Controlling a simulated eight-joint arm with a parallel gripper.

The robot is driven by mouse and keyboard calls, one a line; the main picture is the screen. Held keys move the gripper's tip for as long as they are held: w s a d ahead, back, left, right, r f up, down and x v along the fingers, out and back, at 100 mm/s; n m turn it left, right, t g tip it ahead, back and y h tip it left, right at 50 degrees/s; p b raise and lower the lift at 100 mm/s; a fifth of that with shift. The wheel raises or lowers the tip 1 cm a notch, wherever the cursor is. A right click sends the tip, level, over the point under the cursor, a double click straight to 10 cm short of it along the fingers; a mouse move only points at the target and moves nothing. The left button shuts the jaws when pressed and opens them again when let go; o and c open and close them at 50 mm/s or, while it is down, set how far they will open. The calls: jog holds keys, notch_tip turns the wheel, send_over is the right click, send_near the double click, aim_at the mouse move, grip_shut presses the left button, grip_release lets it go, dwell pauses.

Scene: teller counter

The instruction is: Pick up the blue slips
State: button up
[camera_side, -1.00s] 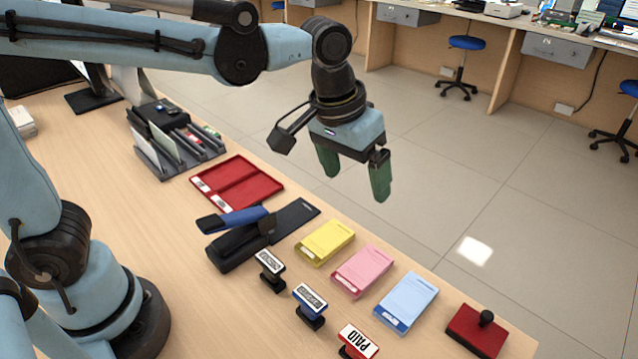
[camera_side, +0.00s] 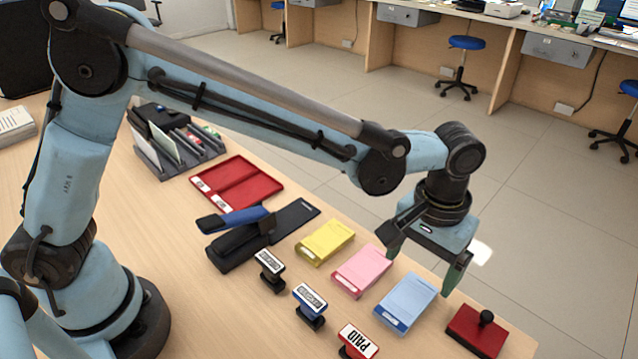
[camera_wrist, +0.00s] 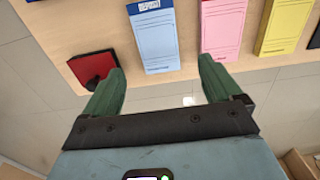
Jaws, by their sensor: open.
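The blue slips (camera_side: 406,302) are a light blue pad lying flat on the counter, between the pink slips and a red stamp pad. They also show in the wrist view (camera_wrist: 155,42), ahead of my fingers. My gripper (camera_side: 423,268) is open and empty, with green fingers. It hangs above the counter's edge near the far end of the blue slips, apart from them. In the wrist view my gripper's fingertips (camera_wrist: 160,68) stand to either side of the blue slips' near end.
Pink slips (camera_side: 362,271) and yellow slips (camera_side: 325,242) lie to the left. A red pad with a black knob (camera_side: 470,332) is at right. Stamps, including a PAID stamp (camera_side: 358,342), stand in front. A red tray (camera_side: 262,192) and a black stapler-like tool (camera_side: 240,243) lie farther left.

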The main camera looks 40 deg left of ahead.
aim_at(413, 293)
jog(key=shift+w+d+f, duration=0.1)
jog(key=shift+f, duration=3.15)
jog(key=c, duration=1.2)
jog(key=shift+r, duration=0.2)
